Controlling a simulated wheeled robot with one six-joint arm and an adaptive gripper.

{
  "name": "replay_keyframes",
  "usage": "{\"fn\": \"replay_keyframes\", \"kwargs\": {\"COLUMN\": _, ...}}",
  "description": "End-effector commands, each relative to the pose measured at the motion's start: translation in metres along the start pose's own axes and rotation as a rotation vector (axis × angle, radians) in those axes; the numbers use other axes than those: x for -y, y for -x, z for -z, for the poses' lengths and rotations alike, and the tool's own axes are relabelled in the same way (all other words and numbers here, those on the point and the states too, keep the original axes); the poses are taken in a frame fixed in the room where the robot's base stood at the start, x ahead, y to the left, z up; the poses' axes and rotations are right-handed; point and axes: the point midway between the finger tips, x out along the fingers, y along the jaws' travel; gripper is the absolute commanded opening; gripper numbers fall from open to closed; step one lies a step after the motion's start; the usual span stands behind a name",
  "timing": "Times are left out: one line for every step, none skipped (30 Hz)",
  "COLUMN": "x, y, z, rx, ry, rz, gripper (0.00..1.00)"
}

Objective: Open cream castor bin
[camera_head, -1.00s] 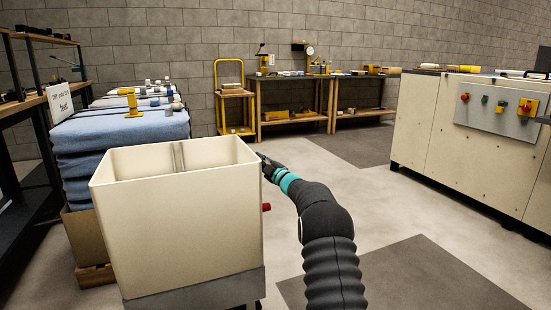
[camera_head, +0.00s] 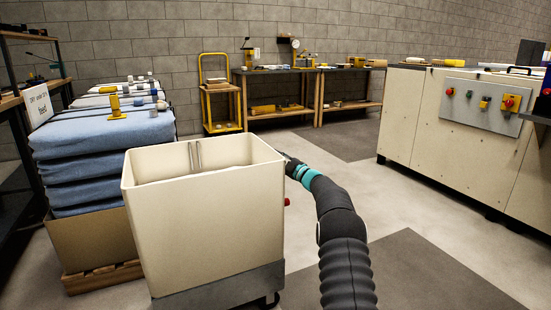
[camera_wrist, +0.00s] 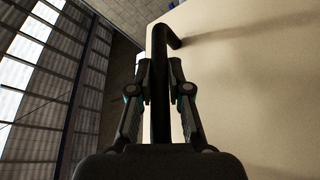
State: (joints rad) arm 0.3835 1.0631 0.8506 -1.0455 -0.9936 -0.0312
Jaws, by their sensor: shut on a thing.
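The cream castor bin (camera_head: 205,225) stands in front of me, a tall open-topped box on a grey wheeled base (camera_head: 220,285). Its inside looks empty as far as I can see into it. My arm reaches along its right side, and my gripper (camera_head: 284,156) is at the bin's right wall near the top rim. In the wrist view my gripper (camera_wrist: 160,85) is shut on a dark bar handle (camera_wrist: 160,50), which bends over to the cream wall (camera_wrist: 250,90). A red knob (camera_head: 287,201) sticks out low on the bin's right side.
Stacked blue cloth bales (camera_head: 95,150) on a pallet stand close behind the bin on the left. A cream machine cabinet (camera_head: 430,120) with a control panel stands at the right. A yellow trolley (camera_head: 220,105) and workbenches (camera_head: 275,95) line the back wall. Floor right of the bin is clear.

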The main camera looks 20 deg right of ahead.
Motion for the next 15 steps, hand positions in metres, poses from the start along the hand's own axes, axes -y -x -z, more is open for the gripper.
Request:
{"fn": "replay_keyframes", "kwargs": {"x": -0.0021, "y": -0.0007, "z": 0.0007, "rx": 0.001, "ry": 0.002, "rz": -0.003, "gripper": 0.0}}
{"fn": "replay_keyframes", "kwargs": {"x": -0.0023, "y": -0.0006, "z": 0.0006, "rx": 0.002, "ry": 0.002, "rz": -0.003, "gripper": 0.0}}
{"fn": "replay_keyframes", "kwargs": {"x": -0.0025, "y": -0.0003, "z": 0.0004, "rx": 0.002, "ry": 0.002, "rz": -0.003, "gripper": 0.27}}
{"fn": "replay_keyframes", "kwargs": {"x": -0.0026, "y": -0.0001, "z": 0.0003, "rx": 0.002, "ry": 0.002, "rz": -0.003, "gripper": 0.35}}
{"fn": "replay_keyframes", "kwargs": {"x": -0.0027, "y": 0.0001, "z": 0.0, "rx": 0.002, "ry": 0.002, "rz": -0.003, "gripper": 0.42}}
{"fn": "replay_keyframes", "kwargs": {"x": -0.0028, "y": 0.0005, "z": -0.0003, "rx": 0.003, "ry": 0.002, "rz": -0.003, "gripper": 0.42}}
{"fn": "replay_keyframes", "kwargs": {"x": -0.0028, "y": 0.0007, "z": -0.0006, "rx": 0.003, "ry": 0.002, "rz": -0.003, "gripper": 0.42}}
{"fn": "replay_keyframes", "kwargs": {"x": -0.0029, "y": 0.0009, "z": -0.0008, "rx": 0.003, "ry": 0.002, "rz": -0.003, "gripper": 0.42}}
{"fn": "replay_keyframes", "kwargs": {"x": -0.0028, "y": 0.0011, "z": -0.001, "rx": 0.003, "ry": 0.002, "rz": -0.003, "gripper": 0.42}}
{"fn": "replay_keyframes", "kwargs": {"x": -0.0028, "y": 0.0012, "z": -0.0011, "rx": 0.003, "ry": 0.002, "rz": -0.003, "gripper": 0.42}}
{"fn": "replay_keyframes", "kwargs": {"x": -0.0027, "y": 0.0013, "z": -0.0012, "rx": 0.003, "ry": 0.002, "rz": -0.003, "gripper": 0.42}}
{"fn": "replay_keyframes", "kwargs": {"x": -0.0026, "y": 0.0013, "z": -0.0013, "rx": 0.003, "ry": 0.002, "rz": -0.003, "gripper": 0.42}}
{"fn": "replay_keyframes", "kwargs": {"x": -0.0025, "y": 0.0014, "z": -0.0012, "rx": 0.003, "ry": 0.002, "rz": -0.003, "gripper": 0.42}}
{"fn": "replay_keyframes", "kwargs": {"x": -0.0025, "y": 0.0015, "z": -0.0012, "rx": 0.003, "ry": 0.002, "rz": -0.003, "gripper": 0.42}}
{"fn": "replay_keyframes", "kwargs": {"x": -0.0024, "y": 0.0021, "z": -0.0011, "rx": 0.003, "ry": 0.002, "rz": -0.003, "gripper": 0.42}}
